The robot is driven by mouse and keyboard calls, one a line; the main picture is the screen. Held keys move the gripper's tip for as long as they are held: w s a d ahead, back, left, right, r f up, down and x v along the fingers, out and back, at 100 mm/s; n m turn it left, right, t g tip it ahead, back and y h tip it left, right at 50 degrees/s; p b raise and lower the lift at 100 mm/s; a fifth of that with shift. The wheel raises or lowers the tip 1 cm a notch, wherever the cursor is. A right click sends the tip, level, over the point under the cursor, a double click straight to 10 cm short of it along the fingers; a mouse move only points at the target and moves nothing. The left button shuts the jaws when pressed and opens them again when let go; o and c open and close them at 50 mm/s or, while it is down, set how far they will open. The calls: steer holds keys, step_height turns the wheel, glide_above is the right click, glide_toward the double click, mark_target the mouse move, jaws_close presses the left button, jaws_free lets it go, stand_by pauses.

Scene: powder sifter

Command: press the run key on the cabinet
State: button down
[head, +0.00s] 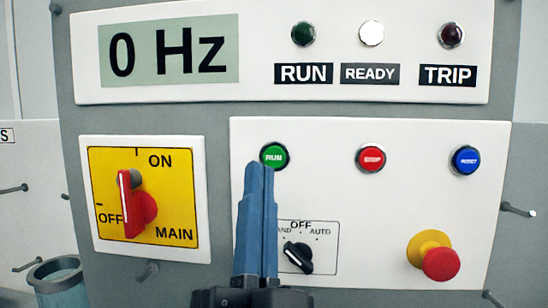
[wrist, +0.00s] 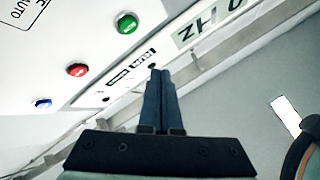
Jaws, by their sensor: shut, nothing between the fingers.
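The green RUN key (head: 274,155) is at the upper left of the white button plate on the cabinet. It also shows in the wrist view (wrist: 127,23), up and left of my fingertips. My gripper (head: 259,168) is shut and empty, with its blue fingers pointing at the cabinet. In the head view the fingertips overlap the key's lower left edge. In the wrist view the shut fingertips (wrist: 160,72) appear apart from the key, so I see no contact. The display (head: 168,52) reads 0 Hz, and the RUN lamp (head: 303,33) looks dark.
A red STOP key (head: 370,158), a blue reset key (head: 465,159) and a red emergency button (head: 440,264) are to the right. A selector knob (head: 298,257) is just right of my fingers. A red main switch (head: 137,206) is to the left. The READY lamp (head: 371,33) looks white.

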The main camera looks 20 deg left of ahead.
steer(key=w+a, duration=0.1)
steer(key=w, duration=0.5)
steer(key=shift+a+b, duration=0.4)
steer(key=shift+w, duration=0.15)
stand_by(1.5)
steer(key=shift+w+a, duration=0.15)
steer(key=shift+w, duration=0.2)
steer(key=shift+w+a+b, duration=0.1)
steer(key=shift+w+b, duration=0.2)
steer(key=shift+w, duration=0.1)
stand_by(0.7)
steer(key=shift+s, duration=0.1)
steer(key=shift+s+d, duration=0.25)
steer(key=shift+s, duration=0.4)
steer(key=shift+s, duration=0.15)
steer(key=shift+s+d+p, duration=0.1)
steer(key=shift+s+d, duration=0.1)
steer(key=shift+s, duration=0.55)
steer(key=shift+s+d+p, duration=0.15)
steer(key=shift+s+d, duration=0.1)
steer(key=shift+s, duration=0.55)
steer(key=shift+s+d+p, duration=0.1)
steer(key=shift+s+d, duration=0.1)
steer(key=shift+s, duration=0.55)
